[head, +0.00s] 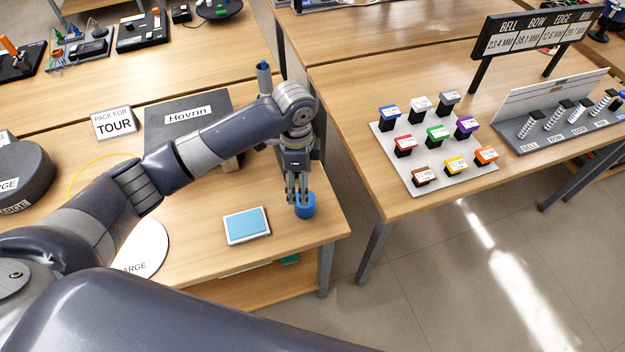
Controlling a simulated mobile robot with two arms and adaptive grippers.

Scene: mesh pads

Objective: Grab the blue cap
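The blue cap (307,211) is a short round blue piece on the wooden table, near its front right corner. My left gripper (298,199) points down right at the cap, and its fingers overlap the cap's upper part. I cannot tell whether the fingers are closed on it or only around or in front of it. The fingers hide part of the cap. My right gripper is not in view.
A light blue pad (247,225) lies left of the cap. A dark "Hovrin" box (185,112) and a "TOUR" sign (114,123) stand behind. A gap separates this table from the right one, which holds a white board (434,183) of colored blocks.

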